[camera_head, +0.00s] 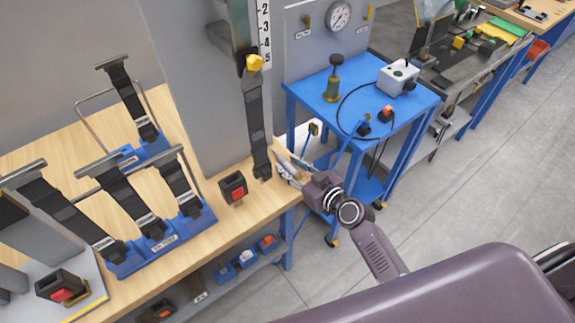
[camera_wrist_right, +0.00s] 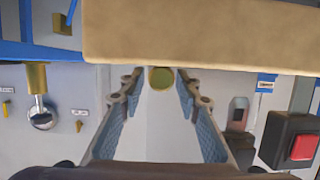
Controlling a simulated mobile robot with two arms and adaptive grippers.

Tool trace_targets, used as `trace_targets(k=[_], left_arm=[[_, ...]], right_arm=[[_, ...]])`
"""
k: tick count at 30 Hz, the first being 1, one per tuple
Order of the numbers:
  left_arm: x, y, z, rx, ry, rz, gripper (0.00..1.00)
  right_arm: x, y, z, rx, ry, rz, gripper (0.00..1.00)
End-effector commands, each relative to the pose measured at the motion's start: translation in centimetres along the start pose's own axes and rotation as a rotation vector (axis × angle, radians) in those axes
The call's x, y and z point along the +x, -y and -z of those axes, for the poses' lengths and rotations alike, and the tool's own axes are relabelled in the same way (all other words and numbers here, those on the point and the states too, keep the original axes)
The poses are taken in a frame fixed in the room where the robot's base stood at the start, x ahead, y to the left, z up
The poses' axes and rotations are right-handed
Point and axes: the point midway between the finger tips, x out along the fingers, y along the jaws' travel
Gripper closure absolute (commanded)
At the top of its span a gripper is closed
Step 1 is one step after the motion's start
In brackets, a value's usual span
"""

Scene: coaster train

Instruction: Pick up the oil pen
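My right gripper (camera_head: 290,167) is at the front corner of the wooden bench, beside the hanging black belt. In the right wrist view its two fingers (camera_wrist_right: 160,88) are spread apart. A small round yellow-green end with a brass-coloured rim (camera_wrist_right: 161,78) shows between the fingertips, with gaps at both sides. It may be the oil pen seen end-on, but I cannot tell for sure. No oil pen shows clearly in the head view. A brass item with a black knob (camera_head: 333,80) stands on the blue cart. My left gripper is not in view.
The wooden bench (camera_head: 262,207) holds a red-button buckle (camera_head: 233,188) and blue racks (camera_head: 163,240) with black belts. It also shows close in the right wrist view (camera_wrist_right: 200,35). The blue cart (camera_head: 310,88) stands beyond my gripper. Grey floor (camera_head: 455,190) is clear at right.

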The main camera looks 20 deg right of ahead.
Motion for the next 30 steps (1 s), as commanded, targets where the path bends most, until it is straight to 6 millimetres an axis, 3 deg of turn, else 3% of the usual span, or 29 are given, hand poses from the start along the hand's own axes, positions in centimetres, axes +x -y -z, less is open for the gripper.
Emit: trace_targets(k=[1,7,20,26,30], left_arm=[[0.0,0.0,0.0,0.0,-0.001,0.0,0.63],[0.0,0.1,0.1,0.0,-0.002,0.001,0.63],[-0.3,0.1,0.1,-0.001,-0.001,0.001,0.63],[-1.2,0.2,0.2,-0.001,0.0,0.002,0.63],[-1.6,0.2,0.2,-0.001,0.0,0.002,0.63]], right_arm=[[0.0,0.0,0.0,0.0,0.0,0.0,0.77],[0.0,0.0,0.0,0.0,0.0,0.0,0.99],[-0.2,0.1,0.7,-0.001,-0.002,0.001,1.0],[-1.1,0.0,3.4,0.0,-0.003,-0.002,1.0],[-2.1,0.0,6.8,-0.002,-0.007,-0.001,1.0]])
